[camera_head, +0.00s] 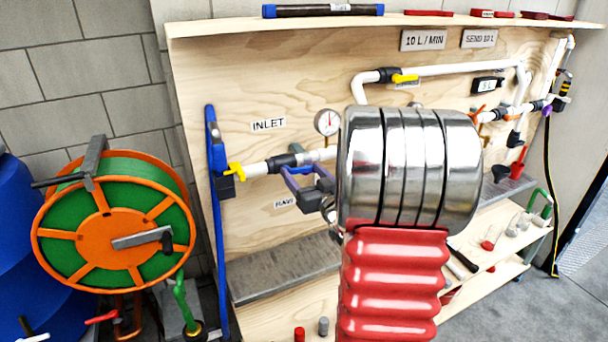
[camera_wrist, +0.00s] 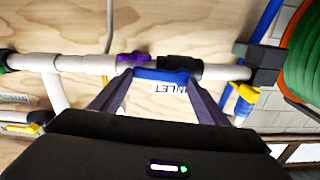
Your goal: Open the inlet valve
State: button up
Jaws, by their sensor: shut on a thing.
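The inlet pipe (camera_head: 318,155) runs along the plywood panel below the INLET label (camera_head: 268,124). A black valve body (camera_head: 284,161) sits on it; it also shows in the wrist view (camera_wrist: 185,71). In the wrist view, a blue handle (camera_wrist: 160,75) lies along the pipe between the tips of my gripper (camera_wrist: 160,84). My gripper is shut on this blue handle. In the head view, my gripper (camera_head: 296,178) is just below and right of the valve body. My arm hides the pipe farther right.
A pressure gauge (camera_head: 327,122) is close above my gripper. A grey shelf (camera_head: 285,268) is below. A green hose reel (camera_head: 115,225) stands at the left.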

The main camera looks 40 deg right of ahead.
jog(key=shift+r+n, duration=0.15)
jog(key=shift+n, duration=0.45)
jog(key=o, duration=1.5)
jog(key=shift+s, duration=0.1)
